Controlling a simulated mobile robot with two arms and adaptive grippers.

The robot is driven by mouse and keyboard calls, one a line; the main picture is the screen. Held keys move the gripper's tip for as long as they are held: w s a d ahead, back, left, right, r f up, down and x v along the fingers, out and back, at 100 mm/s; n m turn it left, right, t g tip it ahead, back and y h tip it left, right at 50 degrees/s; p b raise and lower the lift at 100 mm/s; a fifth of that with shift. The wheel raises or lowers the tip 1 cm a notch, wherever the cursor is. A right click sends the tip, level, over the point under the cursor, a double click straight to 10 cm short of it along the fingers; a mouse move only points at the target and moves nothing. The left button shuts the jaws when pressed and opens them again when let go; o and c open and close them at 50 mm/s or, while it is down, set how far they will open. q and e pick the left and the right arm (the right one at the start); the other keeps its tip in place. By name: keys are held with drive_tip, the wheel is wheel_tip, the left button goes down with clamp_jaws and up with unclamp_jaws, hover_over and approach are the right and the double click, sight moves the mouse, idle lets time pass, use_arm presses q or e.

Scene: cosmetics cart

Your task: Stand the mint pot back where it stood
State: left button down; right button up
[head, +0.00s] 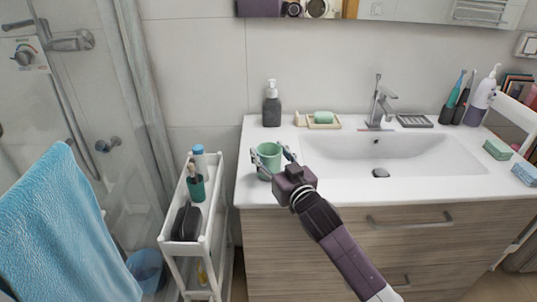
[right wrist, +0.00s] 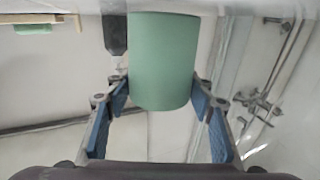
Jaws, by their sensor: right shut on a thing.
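The mint pot (head: 269,155) is a plain green cup, upright over the left front part of the white washbasin counter (head: 262,194). My right gripper (head: 272,162) is shut on it, one finger on each side. In the right wrist view the pot (right wrist: 163,60) fills the space between the blue-padded fingers (right wrist: 160,92). I cannot tell whether its base touches the counter. My left gripper is not in view.
A dark soap dispenser (head: 271,105) and a wooden dish with green soap (head: 323,118) stand behind the pot. The basin (head: 430,155) and tap (head: 379,105) are to the right. A white cart (head: 212,225) with bottles and a black pouch (head: 187,222) stands left.

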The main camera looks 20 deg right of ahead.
drive_tip(key=shift+f, duration=0.2)
drive_tip(key=shift+f, duration=0.15)
drive_tip(key=o, duration=1.3)
drive_tip(key=shift+s, duration=0.25)
drive_tip(key=s+p, duration=0.1)
drive_tip(key=s, duration=0.2)
drive_tip(key=s+p, duration=0.1)
drive_tip(key=s, duration=0.2)
drive_tip(key=s+d+p, duration=0.1)
drive_tip(key=s, duration=0.3)
drive_tip(key=shift+s+d+r, duration=0.1)
drive_tip(key=shift+r, duration=0.1)
drive_tip(key=shift+s+d, duration=0.1)
drive_tip(key=shift+s, duration=0.55)
